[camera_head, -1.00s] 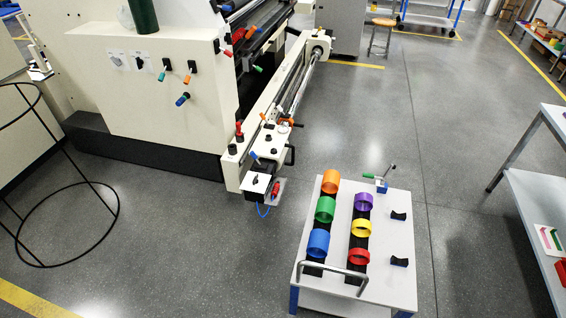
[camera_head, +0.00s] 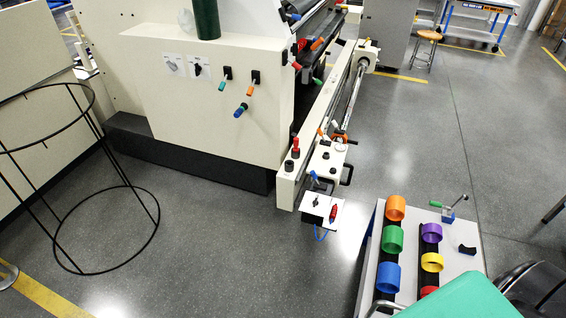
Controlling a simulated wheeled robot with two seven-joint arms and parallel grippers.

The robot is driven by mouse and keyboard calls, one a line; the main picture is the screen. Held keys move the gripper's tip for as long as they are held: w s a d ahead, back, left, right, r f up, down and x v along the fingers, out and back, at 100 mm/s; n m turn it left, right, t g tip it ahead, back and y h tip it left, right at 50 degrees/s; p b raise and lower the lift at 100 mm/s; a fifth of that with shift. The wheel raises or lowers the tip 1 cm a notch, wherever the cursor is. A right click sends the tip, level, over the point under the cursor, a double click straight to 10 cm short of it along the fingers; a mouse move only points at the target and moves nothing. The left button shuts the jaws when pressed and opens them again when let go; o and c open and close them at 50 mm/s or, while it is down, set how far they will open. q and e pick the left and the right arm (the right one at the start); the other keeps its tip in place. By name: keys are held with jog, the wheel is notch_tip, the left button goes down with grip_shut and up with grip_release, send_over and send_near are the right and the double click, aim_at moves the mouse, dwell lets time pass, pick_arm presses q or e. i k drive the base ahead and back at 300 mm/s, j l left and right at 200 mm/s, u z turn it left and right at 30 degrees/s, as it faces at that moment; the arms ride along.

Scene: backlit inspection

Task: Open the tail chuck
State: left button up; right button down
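The cream machine (camera_head: 215,110) fills the upper left of the head view. A long cream rail unit with a shaft (camera_head: 352,98) runs from its near corner toward the back. At the near end of the rail sits a cream carriage (camera_head: 326,160) with dark knobs, small orange-tipped and blue levers, and a black handle at its side. A white plate (camera_head: 322,209) with a red piece is in front of it. Which part is the tail chuck, and whether it is open, I cannot tell. Neither gripper shows.
A white cart (camera_head: 458,262) with coloured rings and a green-handled clamp (camera_head: 448,208) stands at lower right, partly hidden by my arm. A black wire hoop stand (camera_head: 105,185) is at left. Grey floor is clear between the stand and the cart.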

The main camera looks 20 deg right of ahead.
aim_at(327, 154)
jog(key=i+j+u, duration=0.3)
jog(key=i, duration=0.45)
jog(key=i+z, duration=0.3)
jog(key=z, duration=0.15)
jog(key=i+z, duration=0.25)
jog(key=z, duration=0.2)
jog(key=i+j+z, duration=0.2)
jog(key=z, duration=0.2)
jog(key=i, duration=0.05)
